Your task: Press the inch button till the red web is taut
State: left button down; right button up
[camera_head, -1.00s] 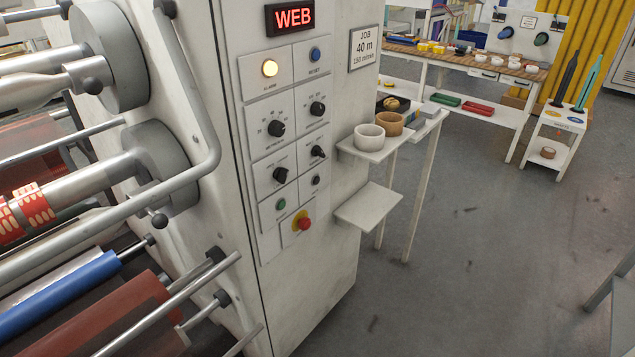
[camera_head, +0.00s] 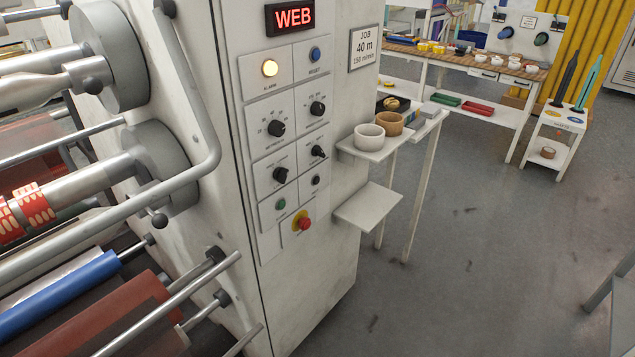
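The control panel (camera_head: 287,225) is on the front of the pale machine cabinet. It has a blue button (camera_head: 315,54) labelled reset, a green button (camera_head: 280,204), a small black button (camera_head: 315,180) and a red mushroom button (camera_head: 304,223) on yellow. The labels by the lower buttons are too small to read, so I cannot tell which is the inch button. Neither gripper is in view.
A bent grey bar (camera_head: 205,110) stands out left of the panel. Small shelves (camera_head: 368,207) with two round cups (camera_head: 369,137) jut out at its right. A workbench (camera_head: 470,65) and a small stand (camera_head: 556,125) are farther back.

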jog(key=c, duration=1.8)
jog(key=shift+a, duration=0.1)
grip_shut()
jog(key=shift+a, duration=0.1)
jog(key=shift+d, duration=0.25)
